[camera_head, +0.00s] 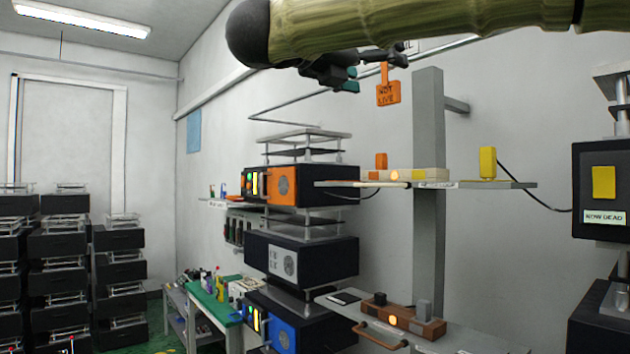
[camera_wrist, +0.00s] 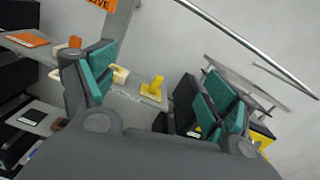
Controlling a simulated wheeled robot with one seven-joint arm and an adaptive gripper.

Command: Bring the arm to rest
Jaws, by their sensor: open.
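My arm (camera_head: 420,28) stretches across the top of the head view, coming in from the right. My gripper (camera_head: 349,80) hangs below it, partly hidden by the arm, in front of the wall and above the shelf fixtures. In the wrist view my gripper (camera_wrist: 158,90) has its teal-padded fingers wide apart with nothing between them that they touch. A yellow lever block (camera_head: 487,162) stands on the upper shelf, also seen beyond the fingers in the wrist view (camera_wrist: 154,87). An orange lever (camera_head: 381,160) stands on the same shelf, left of it.
An orange tag (camera_head: 388,93) hangs near my gripper beside a grey post (camera_head: 428,200). The upper shelf (camera_head: 520,184) juts out below. A lower shelf (camera_head: 480,338) carries a brown fixture (camera_head: 405,321). Dark equipment boxes (camera_head: 300,260) stand left, another (camera_head: 603,185) right.

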